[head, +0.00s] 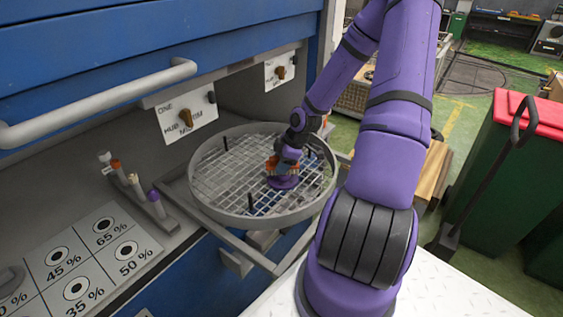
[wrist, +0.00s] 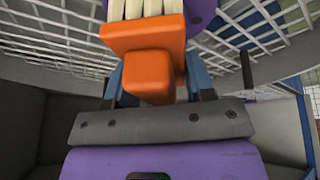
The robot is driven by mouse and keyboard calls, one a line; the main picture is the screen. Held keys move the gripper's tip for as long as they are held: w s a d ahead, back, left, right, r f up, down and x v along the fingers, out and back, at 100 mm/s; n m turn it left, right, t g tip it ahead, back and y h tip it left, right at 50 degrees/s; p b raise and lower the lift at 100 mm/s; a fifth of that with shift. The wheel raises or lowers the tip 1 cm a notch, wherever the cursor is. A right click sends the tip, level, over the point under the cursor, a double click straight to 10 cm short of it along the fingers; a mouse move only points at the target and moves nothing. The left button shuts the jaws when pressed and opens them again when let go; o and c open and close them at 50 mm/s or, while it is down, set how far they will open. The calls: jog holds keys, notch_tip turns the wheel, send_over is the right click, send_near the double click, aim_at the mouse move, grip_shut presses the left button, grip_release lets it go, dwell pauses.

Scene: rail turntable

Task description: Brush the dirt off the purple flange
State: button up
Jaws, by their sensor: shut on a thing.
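My gripper (head: 287,160) is over the round wire-mesh turntable (head: 235,213). In the wrist view my gripper (wrist: 158,85) is shut on an orange brush (wrist: 145,45), whose pale bristles (wrist: 140,8) point up and out of the frame. The purple flange (head: 284,183) lies on the mesh, just below the brush. Its edge also shows at the top of the wrist view (wrist: 203,14), beside the bristles. I cannot tell if the bristles touch it. Dirt on the flange is too small or hidden to make out.
A grey rim (head: 200,195) and dark upright posts (head: 250,203) surround the flange. A blue cabinet with a long handle (head: 95,105) stands behind left. A rack with brushes or markers (head: 137,185) and a percentage panel (head: 92,255) are at left. A green bin (head: 500,170) stands right.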

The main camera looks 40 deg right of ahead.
jog(key=shift+s+a, duration=0.25)
jog(key=shift+s, duration=0.35)
jog(key=shift+s+a, duration=0.25)
jog(key=shift+s, duration=0.3)
jog(key=shift+w+d+f, duration=0.1)
jog(key=shift+w+d, duration=0.25)
jog(key=shift+w, duration=0.4)
jog(key=shift+w+d+r, duration=0.1)
jog(key=shift+w+d, duration=0.2)
jog(key=shift+w, duration=0.5)
jog(key=shift+w+d+f, duration=0.1)
jog(key=shift+w+d, duration=0.25)
jog(key=shift+w, duration=0.4)
notch_tip(320, 180, up, 8)
